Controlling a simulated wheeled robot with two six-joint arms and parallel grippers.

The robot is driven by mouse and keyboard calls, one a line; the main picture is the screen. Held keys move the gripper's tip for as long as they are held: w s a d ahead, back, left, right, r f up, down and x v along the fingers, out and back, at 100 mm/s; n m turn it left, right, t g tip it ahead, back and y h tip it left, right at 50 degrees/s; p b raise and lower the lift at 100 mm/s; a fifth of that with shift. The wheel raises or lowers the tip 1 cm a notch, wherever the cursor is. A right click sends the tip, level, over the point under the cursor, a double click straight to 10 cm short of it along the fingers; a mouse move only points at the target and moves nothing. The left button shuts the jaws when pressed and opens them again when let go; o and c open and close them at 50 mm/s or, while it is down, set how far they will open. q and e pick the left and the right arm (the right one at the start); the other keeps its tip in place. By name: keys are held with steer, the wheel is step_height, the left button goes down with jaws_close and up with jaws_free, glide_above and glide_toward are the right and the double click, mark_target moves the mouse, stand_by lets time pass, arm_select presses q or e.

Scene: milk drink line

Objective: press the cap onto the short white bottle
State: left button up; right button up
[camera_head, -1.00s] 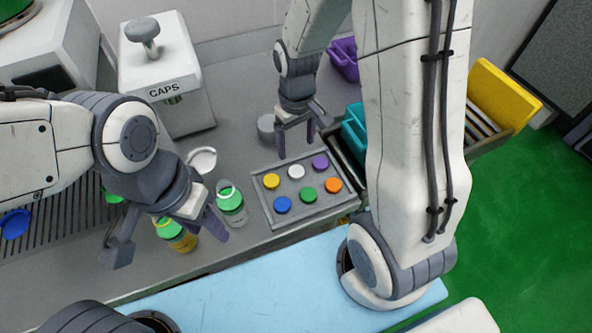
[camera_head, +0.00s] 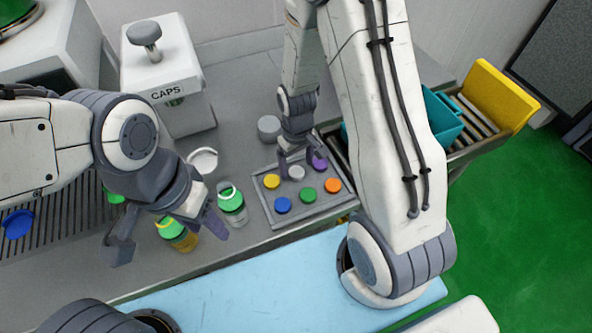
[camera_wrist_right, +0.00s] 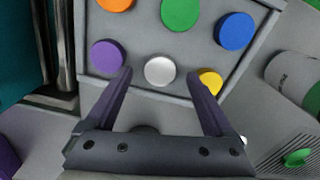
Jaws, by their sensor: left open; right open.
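The white cap (camera_wrist_right: 159,70) lies in the tray, also visible in the head view (camera_head: 297,173). My right gripper (camera_head: 298,163) is open over it, with its fingertips on either side of the cap in the wrist view (camera_wrist_right: 160,78).
The grey cap tray (camera_head: 318,209) also holds yellow, purple, blue, green and orange caps. A caps dispenser (camera_head: 165,75) stands behind. A white round piece (camera_head: 203,160) and a grey cylinder (camera_head: 269,128) are on the counter. A teal bin (camera_head: 441,118) is at right.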

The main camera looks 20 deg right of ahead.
mark_target(297, 172)
steer(key=shift+f, duration=0.95)
jaws_close()
steer(key=shift+r, duration=0.2)
step_height(297, 172, up, 10)
steer(key=shift+f, duration=0.15)
